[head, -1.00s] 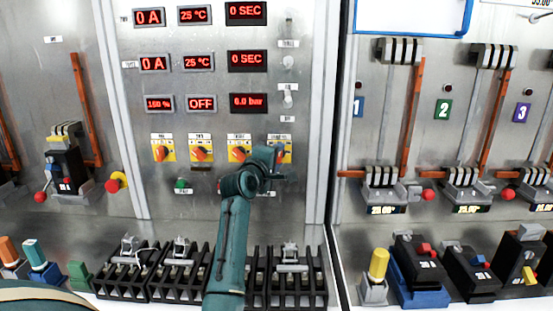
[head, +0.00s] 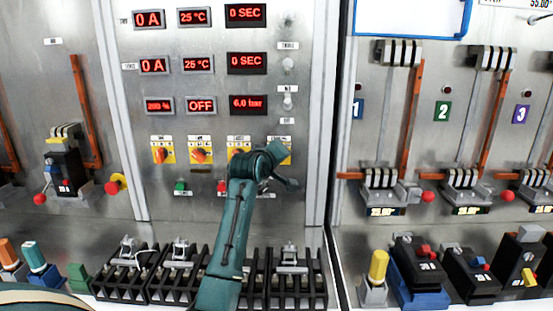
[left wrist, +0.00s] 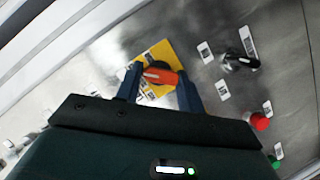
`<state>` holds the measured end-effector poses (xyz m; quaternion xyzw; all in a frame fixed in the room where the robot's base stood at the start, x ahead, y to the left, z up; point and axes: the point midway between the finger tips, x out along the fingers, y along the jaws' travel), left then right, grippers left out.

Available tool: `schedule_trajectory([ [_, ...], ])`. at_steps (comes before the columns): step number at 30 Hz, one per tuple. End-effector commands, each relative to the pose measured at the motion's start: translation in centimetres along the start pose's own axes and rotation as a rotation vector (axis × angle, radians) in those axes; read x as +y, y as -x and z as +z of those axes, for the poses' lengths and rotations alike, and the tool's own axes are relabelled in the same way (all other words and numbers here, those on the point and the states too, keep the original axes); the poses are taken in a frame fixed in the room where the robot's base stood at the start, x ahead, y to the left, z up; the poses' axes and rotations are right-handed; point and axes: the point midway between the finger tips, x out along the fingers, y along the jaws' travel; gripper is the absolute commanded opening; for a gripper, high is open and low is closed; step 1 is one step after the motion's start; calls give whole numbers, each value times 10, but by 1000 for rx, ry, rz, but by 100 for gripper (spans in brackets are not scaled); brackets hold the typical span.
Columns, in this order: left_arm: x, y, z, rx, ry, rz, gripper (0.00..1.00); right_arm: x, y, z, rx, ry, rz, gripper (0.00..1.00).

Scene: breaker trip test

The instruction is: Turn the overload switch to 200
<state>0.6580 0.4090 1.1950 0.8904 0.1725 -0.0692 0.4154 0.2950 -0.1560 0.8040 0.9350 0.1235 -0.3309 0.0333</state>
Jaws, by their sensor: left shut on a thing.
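The overload switch appears to be the orange knob (left wrist: 165,77) on a yellow plate, seen in the left wrist view. My left gripper (left wrist: 158,84) has one blue finger on each side of this knob and is shut on it. In the head view my left gripper (head: 277,165) is at the rightmost yellow plate (head: 287,157), and its wrist hides that knob. The small red display (head: 159,105) at the lower left of the panel reads 200 %, somewhat dimly. My right gripper is in neither view.
Other orange knobs on yellow plates (head: 163,153) sit in a row to the left. A green button (head: 180,186) is below them. Black racks (head: 125,272) line the bench below. Lever breakers (head: 383,178) fill the panel at right.

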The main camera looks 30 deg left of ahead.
Motion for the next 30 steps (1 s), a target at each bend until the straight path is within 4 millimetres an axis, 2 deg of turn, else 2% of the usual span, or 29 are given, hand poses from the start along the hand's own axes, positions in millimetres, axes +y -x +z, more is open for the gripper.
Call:
schedule_trajectory([
  [14,0,0,1,-2,-13,-4,15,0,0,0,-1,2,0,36],
  [15,0,0,1,-2,-12,-4,41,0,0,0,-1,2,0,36],
  [22,0,0,1,-1,-12,-4,59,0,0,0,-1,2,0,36],
  [30,0,1,1,-1,-11,-5,60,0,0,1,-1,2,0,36],
])
